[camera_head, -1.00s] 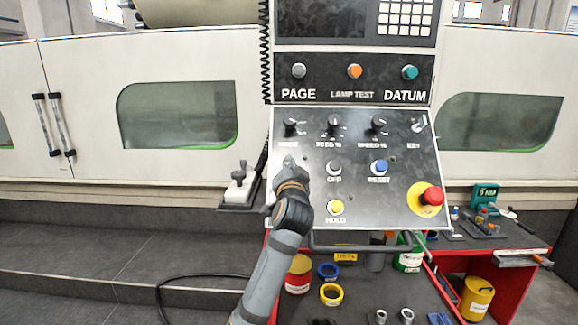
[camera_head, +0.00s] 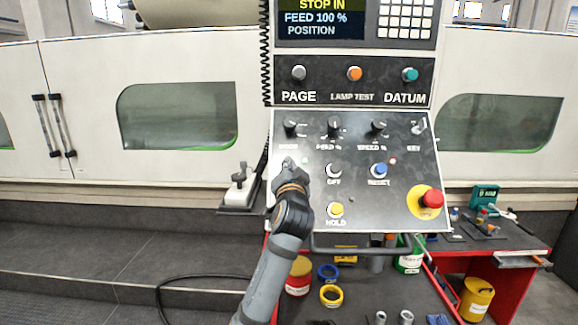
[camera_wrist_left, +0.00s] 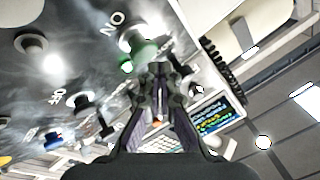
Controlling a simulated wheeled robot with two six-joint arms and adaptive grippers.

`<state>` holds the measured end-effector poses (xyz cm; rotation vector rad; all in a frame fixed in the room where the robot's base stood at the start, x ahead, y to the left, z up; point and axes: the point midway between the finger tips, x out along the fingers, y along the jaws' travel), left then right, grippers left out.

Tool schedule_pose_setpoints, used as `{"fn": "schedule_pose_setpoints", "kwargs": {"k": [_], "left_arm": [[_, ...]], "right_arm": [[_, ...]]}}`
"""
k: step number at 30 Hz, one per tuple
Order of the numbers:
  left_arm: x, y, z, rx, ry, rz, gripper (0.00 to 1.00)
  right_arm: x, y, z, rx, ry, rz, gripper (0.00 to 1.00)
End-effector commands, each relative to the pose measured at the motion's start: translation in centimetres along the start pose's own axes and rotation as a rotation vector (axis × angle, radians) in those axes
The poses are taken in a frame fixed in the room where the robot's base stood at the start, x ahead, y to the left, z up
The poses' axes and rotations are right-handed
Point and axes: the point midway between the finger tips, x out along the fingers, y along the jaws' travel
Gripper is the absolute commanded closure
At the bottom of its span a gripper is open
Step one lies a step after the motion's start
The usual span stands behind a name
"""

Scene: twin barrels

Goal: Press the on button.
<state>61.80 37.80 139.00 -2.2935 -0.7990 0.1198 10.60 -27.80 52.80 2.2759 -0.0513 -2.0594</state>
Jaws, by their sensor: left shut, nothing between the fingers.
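The on button is hidden behind my left gripper (camera_head: 288,165) in the head view. In the left wrist view the green button (camera_wrist_left: 140,50) shows beside the ON label (camera_wrist_left: 113,22). My left gripper's shut, empty fingertips (camera_wrist_left: 160,70) are right at it and cover part of it; I cannot tell if they touch. The panel's screen (camera_head: 320,20) is lit and reads "STOP IN", "FEED 100 %" and "POSITION". My right gripper is not in view.
A handle bar (camera_head: 360,249) runs below.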

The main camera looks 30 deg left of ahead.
Motion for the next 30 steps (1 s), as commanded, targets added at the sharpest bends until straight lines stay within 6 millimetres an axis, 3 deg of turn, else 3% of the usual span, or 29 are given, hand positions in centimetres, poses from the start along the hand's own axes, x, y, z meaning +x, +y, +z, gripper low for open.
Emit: {"fn": "schedule_pose_setpoints", "kwargs": {"k": [10, 21, 30], "left_arm": [[-0.2, -0.2, -0.3, 0.0, 0.001, 0.0, 1.0], [-2.8, -2.1, -2.2, -0.001, 0.0, 0.001, 1.0], [-3.5, -2.6, -2.5, 0.0, 0.0, 0.0, 1.0]], "right_arm": [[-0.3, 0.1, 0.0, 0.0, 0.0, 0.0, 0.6], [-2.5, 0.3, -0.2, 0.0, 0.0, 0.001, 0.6], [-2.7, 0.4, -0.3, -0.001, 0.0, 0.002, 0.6]]}}
